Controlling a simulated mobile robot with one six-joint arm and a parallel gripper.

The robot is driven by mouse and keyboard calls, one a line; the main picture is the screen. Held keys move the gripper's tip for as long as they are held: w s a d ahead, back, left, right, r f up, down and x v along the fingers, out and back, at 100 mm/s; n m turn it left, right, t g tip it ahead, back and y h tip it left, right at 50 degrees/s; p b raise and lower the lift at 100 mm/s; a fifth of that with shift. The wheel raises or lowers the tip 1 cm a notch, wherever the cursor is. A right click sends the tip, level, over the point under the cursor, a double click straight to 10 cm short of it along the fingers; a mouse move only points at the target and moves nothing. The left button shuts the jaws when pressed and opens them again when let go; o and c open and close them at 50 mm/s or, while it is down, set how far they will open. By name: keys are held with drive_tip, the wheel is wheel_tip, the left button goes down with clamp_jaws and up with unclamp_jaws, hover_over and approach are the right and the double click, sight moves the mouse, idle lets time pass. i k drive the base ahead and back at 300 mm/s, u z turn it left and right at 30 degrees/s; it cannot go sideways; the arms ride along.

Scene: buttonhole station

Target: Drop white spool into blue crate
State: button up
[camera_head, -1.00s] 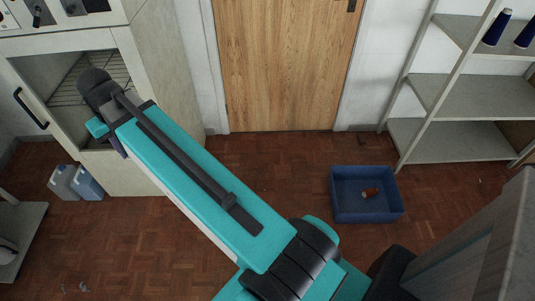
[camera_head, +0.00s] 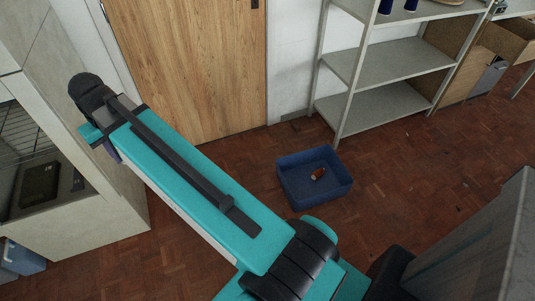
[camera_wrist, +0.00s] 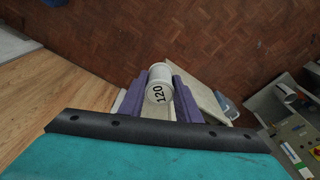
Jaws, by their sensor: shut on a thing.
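The white spool (camera_wrist: 159,90), its end marked 120, is held between the purple fingers of my gripper (camera_wrist: 160,88) in the wrist view. My gripper is shut on it. In the head view the arm hides the spool and most of the gripper. The blue crate (camera_head: 290,193) stands on the floor right of the arm in the head view, well apart from my gripper. A brown-orange spool-like thing (camera_head: 318,174) lies inside the crate.
A grey shelf unit (camera_head: 385,100) with dark blue spools on top stands behind the crate. A wooden door (camera_head: 190,65) is at the back. A pale cabinet (camera_head: 75,150) is at the left. Brown floor (camera_head: 420,220) right of the crate is clear.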

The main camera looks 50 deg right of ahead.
sight(313, 185)
drive_tip(key=z, duration=0.9)
drive_tip(key=i, duration=0.95)
drive_tip(key=z, duration=0.05)
drive_tip(key=k, duration=0.9)
